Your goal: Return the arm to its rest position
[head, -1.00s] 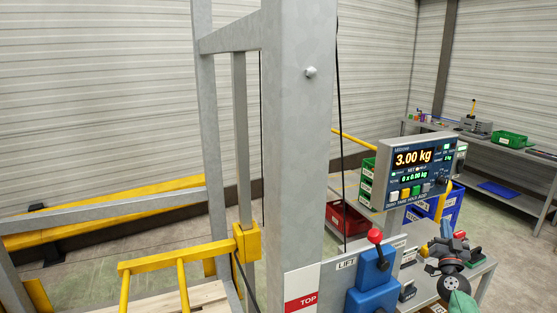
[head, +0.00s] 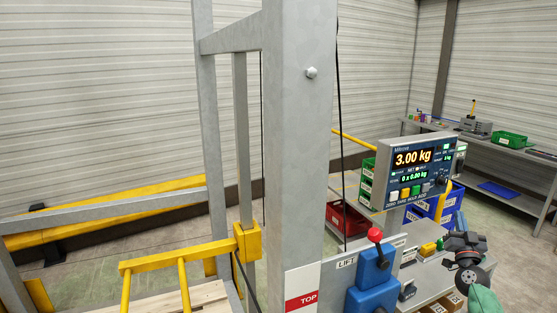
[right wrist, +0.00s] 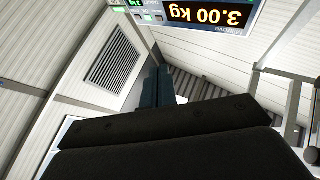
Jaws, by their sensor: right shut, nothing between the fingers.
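My right gripper (head: 461,226) is at the lower right in the head view, over the grey bench and to the right of the blue lift control. It points upward and is shut with nothing in it. In the right wrist view its two dark blue fingers (right wrist: 158,88) stand side by side, touching nothing. The scale display (head: 415,172), reading 3.00 kg, stands above and left of the gripper, apart from it. The display shows upside down at the top of the wrist view (right wrist: 215,14). My left gripper is not in view.
The blue lift control (head: 372,290) with a red knob (head: 375,235) stands beside a thick grey post (head: 300,150). A yellow rail (head: 180,255) is at the lower left. Blue bins (head: 447,205) stand behind the bench. A workbench (head: 525,170) is at the far right.

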